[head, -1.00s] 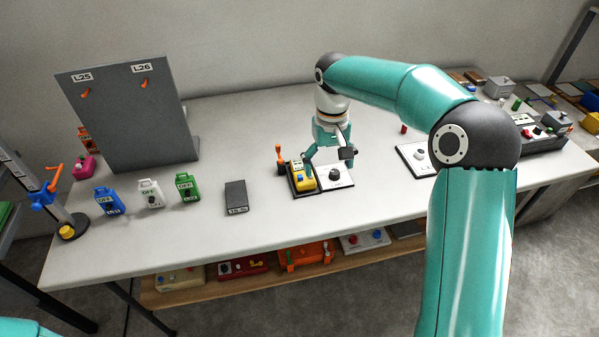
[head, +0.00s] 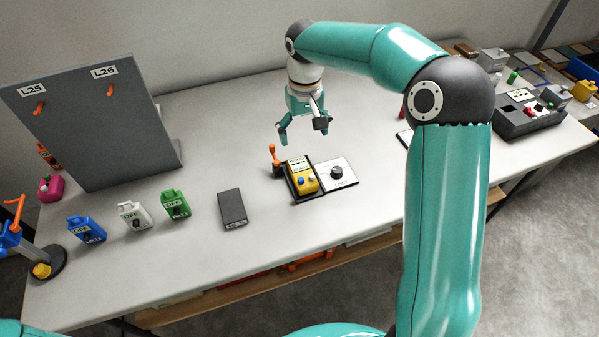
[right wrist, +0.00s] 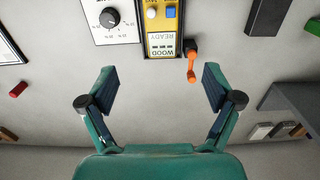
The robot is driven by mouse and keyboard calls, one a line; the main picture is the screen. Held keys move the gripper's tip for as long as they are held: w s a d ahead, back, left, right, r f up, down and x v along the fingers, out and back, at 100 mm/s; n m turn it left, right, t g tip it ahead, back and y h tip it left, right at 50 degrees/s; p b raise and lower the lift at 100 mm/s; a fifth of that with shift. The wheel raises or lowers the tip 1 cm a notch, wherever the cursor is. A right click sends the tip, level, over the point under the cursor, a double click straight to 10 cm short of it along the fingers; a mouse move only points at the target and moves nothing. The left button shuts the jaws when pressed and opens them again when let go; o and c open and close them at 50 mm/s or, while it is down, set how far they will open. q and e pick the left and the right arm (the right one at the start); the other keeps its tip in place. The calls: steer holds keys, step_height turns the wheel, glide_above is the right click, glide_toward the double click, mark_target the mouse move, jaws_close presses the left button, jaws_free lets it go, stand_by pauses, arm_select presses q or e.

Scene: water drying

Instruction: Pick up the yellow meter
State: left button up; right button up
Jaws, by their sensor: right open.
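The yellow meter (head: 303,179) lies in a dark holder (head: 288,187) on the white table, with a blue and a white button on it. In the right wrist view the yellow meter (right wrist: 161,20) shows at the top, its label reading WOOD READY upside down. My right gripper (head: 304,136) is open and empty above the table, behind the meter and apart from it. In the right wrist view its two fingers (right wrist: 158,90) are spread wide with bare table between them. A bit of my left arm shows at the lower left of the head view; its gripper is out of view.
An orange-handled lever (head: 275,160) stands at the holder's left. A white dial panel (head: 337,174) lies directly right of it. A dark block (head: 232,208) and blue, white and green tags (head: 175,205) stand left. A grey upright board (head: 100,130) is behind them. Table behind the meter is clear.

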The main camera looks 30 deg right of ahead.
mark_target(302, 171)
step_height(302, 171, down, 14)
steer(key=shift+w+a+r+p, duration=0.1)
steer(key=shift+w+p, duration=0.05)
steer(key=shift+p, duration=0.2)
steer(key=shift+c, duration=0.2)
steer(key=shift+r, duration=0.1)
steer(key=c, duration=1.4)
